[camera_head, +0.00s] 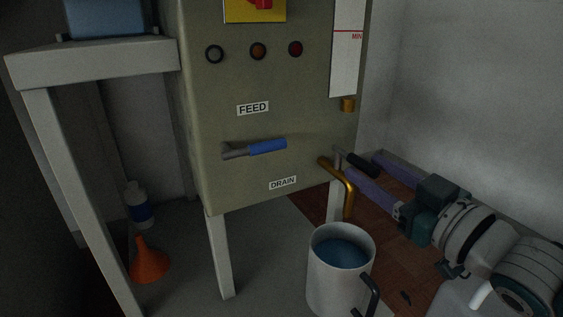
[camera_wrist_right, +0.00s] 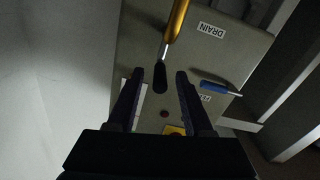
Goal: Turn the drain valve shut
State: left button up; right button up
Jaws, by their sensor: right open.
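The drain valve is a brass pipe (camera_head: 346,184) bent downward from the lower right of the cabinet front, by the DRAIN label (camera_head: 283,183). Its black-gripped lever (camera_head: 362,163) sticks out to the right on a thin metal stem. In the right wrist view the brass pipe (camera_wrist_right: 177,20) is at the top, and the black lever grip (camera_wrist_right: 160,78) lies between my fingertips. My right gripper (camera_head: 362,174) is open, one finger on each side of the grip (camera_wrist_right: 160,75), with gaps visible. My left gripper is in neither view.
A white mug (camera_head: 325,277) with blue liquid stands below the spout. A blue FEED lever (camera_head: 267,147) is on the cabinet (camera_head: 215,120). An orange funnel (camera_head: 149,262) and a bottle (camera_head: 138,205) are on the floor at left. A pale wall (camera_head: 470,90) bounds the right.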

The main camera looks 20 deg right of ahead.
jog(key=shift+w, duration=0.2)
jog(key=shift+c, duration=0.3)
grip_shut()
dwell(1.0)
